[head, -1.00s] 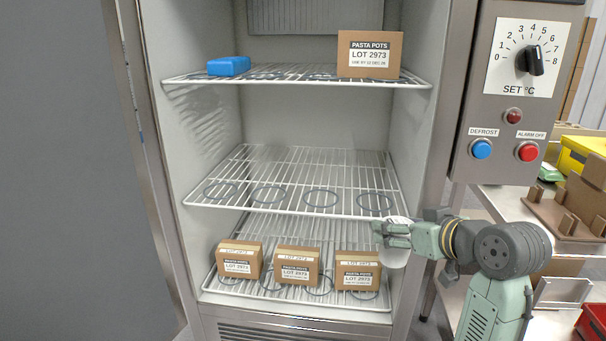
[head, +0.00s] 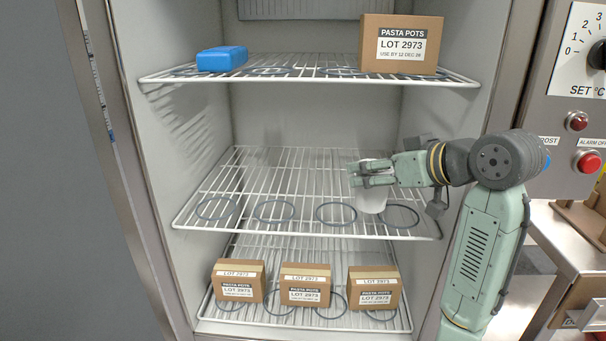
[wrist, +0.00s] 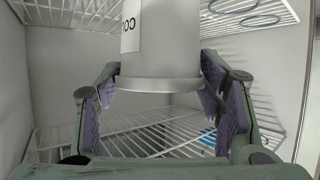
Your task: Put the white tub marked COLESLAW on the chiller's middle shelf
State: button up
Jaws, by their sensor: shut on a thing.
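The white tub (head: 371,202) is upright in my gripper (head: 370,176), over the right half of the chiller's middle shelf (head: 262,163). Its base shows near two dark rings; I cannot tell if it touches the wires. In the wrist view the tub (wrist: 160,45) sits between both fingers of my gripper (wrist: 158,84), with part of a black-lettered label at its left edge. The view looks upside down, and the tub's far end is cut off.
Several dark rings mark the middle shelf, which holds nothing else. Above, the top shelf (head: 300,77) bears a blue block (head: 222,58) and a PASTA POTS carton (head: 401,58). Three small cartons (head: 305,291) stand on the bottom shelf. The chiller's right wall is close to my arm.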

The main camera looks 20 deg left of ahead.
jog(key=w+a+f+p, duration=0.1)
jog(key=a, duration=0.4)
jog(key=w+a+f+p, duration=0.1)
jog(key=a, duration=0.4)
jog(key=w+a+f+p, duration=0.2)
jog(key=a, duration=0.3)
jog(key=shift+f, duration=0.4)
jog(key=shift+f, duration=0.1)
jog(key=o, duration=1.7)
jog(key=b+v, duration=0.2)
jog(key=v, duration=1)
jog(key=shift+s, duration=0.1)
